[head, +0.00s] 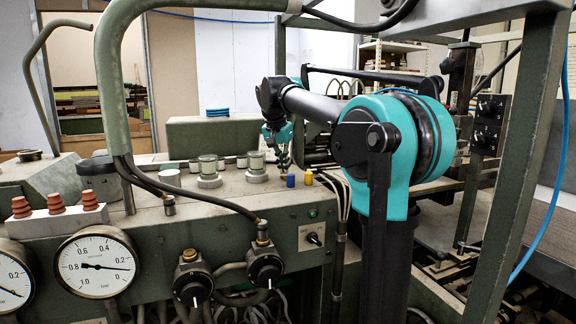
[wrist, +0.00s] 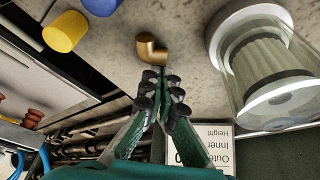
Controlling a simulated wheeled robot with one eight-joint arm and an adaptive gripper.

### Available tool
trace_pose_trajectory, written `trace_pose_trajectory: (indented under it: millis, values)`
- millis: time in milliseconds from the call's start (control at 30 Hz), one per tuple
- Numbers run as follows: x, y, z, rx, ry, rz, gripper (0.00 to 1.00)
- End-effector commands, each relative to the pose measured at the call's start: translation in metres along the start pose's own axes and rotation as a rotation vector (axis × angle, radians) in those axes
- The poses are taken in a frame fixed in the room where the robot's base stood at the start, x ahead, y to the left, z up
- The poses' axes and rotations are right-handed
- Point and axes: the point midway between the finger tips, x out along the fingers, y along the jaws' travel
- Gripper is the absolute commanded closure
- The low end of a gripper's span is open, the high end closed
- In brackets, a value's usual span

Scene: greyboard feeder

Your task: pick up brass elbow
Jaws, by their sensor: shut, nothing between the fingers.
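The brass elbow (wrist: 151,52) lies on the worn grey top of the machine, in the upper middle of the wrist view. My gripper (wrist: 163,78) has its fingers together with nothing between them. Its fingertips are right by the elbow's near side; I cannot tell whether they touch it. In the head view my gripper (head: 282,163) points down over the machine top, left of my teal arm joint. I cannot make out the elbow in the head view.
A yellow cylinder (wrist: 65,31) and a blue cylinder (wrist: 100,5) stand left of the elbow in the wrist view. A clear cup with a ribbed filter (wrist: 270,75) stands close on the right. Glass jars (head: 208,166) and gauges (head: 95,262) are left of my gripper in the head view.

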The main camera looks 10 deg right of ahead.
Motion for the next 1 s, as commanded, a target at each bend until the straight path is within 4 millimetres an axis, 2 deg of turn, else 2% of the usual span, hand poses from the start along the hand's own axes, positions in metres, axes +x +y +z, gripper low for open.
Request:
trace_pose_trajectory:
  millis: [33, 400, 1000]
  values:
    - [-0.005, 0.000, 0.015, -0.005, 0.000, -0.001, 1.00]
    - [-0.040, -0.001, 0.116, -0.007, 0.000, -0.002, 1.00]
    - [-0.039, 0.000, 0.112, 0.000, 0.000, 0.000, 1.00]
